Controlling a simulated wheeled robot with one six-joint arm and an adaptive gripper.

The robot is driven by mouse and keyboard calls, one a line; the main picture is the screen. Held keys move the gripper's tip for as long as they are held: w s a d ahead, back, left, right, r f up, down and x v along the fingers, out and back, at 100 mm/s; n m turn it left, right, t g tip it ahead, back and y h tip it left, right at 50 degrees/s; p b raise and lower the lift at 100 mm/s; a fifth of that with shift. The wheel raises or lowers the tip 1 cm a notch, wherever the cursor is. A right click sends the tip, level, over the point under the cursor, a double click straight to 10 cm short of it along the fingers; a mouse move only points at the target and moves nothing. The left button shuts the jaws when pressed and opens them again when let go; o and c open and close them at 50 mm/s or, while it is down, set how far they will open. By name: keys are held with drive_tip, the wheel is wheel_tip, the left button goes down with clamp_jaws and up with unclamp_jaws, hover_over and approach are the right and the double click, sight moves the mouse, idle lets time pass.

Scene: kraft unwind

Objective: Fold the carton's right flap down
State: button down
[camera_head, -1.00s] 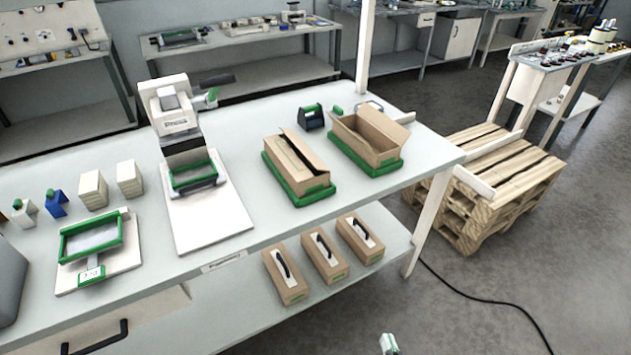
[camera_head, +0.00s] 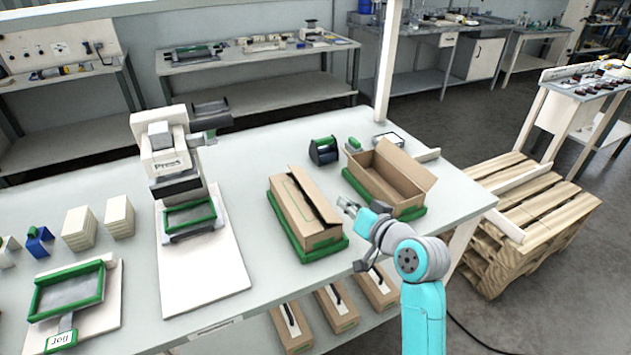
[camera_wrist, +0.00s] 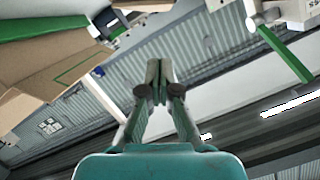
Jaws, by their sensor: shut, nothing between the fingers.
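A brown carton (camera_head: 290,203) stands in a green tray (camera_head: 327,249) near the middle of the bench. Its top is mostly covered, and its right flap (camera_head: 324,207) is tilted up with a dark gap under it. A second brown carton (camera_head: 372,176) stands open in another green tray (camera_head: 411,213) to the right, with its right flap (camera_head: 407,169) leaning outward. My gripper (camera_head: 345,206) is between the two cartons, close to the first carton's right side; contact cannot be told. In the wrist view my gripper (camera_wrist: 158,75) is shut and empty, with a brown carton (camera_wrist: 45,80) at upper left.
A press (camera_head: 165,160) stands left of the cartons on the bench (camera_head: 270,290). Several cartons with black handles (camera_head: 335,305) lie on the lower shelf. A white post (camera_head: 388,60) rises behind, and a pallet (camera_head: 535,220) is to the right.

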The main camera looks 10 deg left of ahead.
drive_tip(key=shift+w+a+r+y, duration=0.15)
drive_tip(key=shift+w+a+r, duration=0.1)
drive_tip(key=shift+w+r, duration=0.25)
drive_tip(key=shift+w+a+r+y, duration=0.15)
drive_tip(key=shift+w+a+r, duration=0.15)
drive_tip(key=shift+r, duration=0.25)
drive_tip(key=shift+w+a, duration=0.1)
drive_tip(key=shift+w, duration=0.15)
hover_over(314, 196)
drive_tip(key=w+d, duration=0.1)
drive_tip(key=shift+d+f, duration=0.2)
drive_tip(key=shift+f, duration=0.8)
drive_tip(key=shift+s+a+f, duration=0.15)
drive_tip(key=shift+a+f, duration=0.1)
drive_tip(key=shift+f, duration=0.35)
drive_tip(key=shift+s+a+f, duration=0.15)
drive_tip(key=shift+a+f, duration=0.05)
drive_tip(key=shift+f, duration=0.35)
drive_tip(key=shift+s+a+f, duration=0.2)
drive_tip(key=shift+a+f, duration=0.1)
drive_tip(key=shift+f, duration=0.4)
